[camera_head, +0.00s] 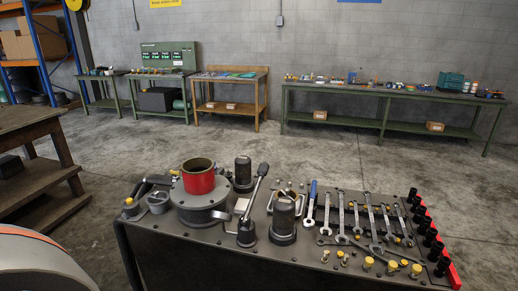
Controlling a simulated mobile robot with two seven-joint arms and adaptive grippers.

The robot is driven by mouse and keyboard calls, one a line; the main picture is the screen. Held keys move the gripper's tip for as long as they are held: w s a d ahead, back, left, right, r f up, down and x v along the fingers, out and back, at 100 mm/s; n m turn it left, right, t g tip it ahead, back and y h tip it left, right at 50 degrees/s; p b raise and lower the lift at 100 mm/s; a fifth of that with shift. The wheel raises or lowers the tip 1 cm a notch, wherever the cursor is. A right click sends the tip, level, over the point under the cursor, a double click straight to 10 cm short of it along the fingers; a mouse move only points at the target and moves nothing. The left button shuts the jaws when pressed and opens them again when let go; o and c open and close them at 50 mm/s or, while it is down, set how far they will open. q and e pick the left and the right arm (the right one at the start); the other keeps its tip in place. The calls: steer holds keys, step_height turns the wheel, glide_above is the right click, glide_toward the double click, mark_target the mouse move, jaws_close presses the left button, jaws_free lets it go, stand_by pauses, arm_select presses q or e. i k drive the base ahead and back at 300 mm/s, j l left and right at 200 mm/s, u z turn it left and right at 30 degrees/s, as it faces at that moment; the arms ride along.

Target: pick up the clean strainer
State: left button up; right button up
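I cannot make out with certainty which item is the clean strainer. A small grey cup-shaped part (158,202) stands at the left end of the dark workbench (270,268), left of a red cylinder (198,180) on a round grey flange (200,207). Dark cylindrical parts (283,220) stand right of it, one of them farther back (243,172). Neither of my grippers shows in the head view.
A lever tool (246,228) stands upright mid-bench. Several wrenches (343,218), yellow-topped fittings (368,262) and black sockets (431,238) crowd its right side. A wooden table (30,120) is at left. Green benches (385,93) line the back wall; open floor lies between.

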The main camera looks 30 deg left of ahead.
mark_target(158, 202)
steer(key=j+u, duration=0.1)
steer(key=u, duration=0.25)
steer(key=i+j+u, duration=0.1)
steer(key=u, duration=0.25)
steer(key=k+l+u, duration=0.15)
steer(key=u, duration=0.95)
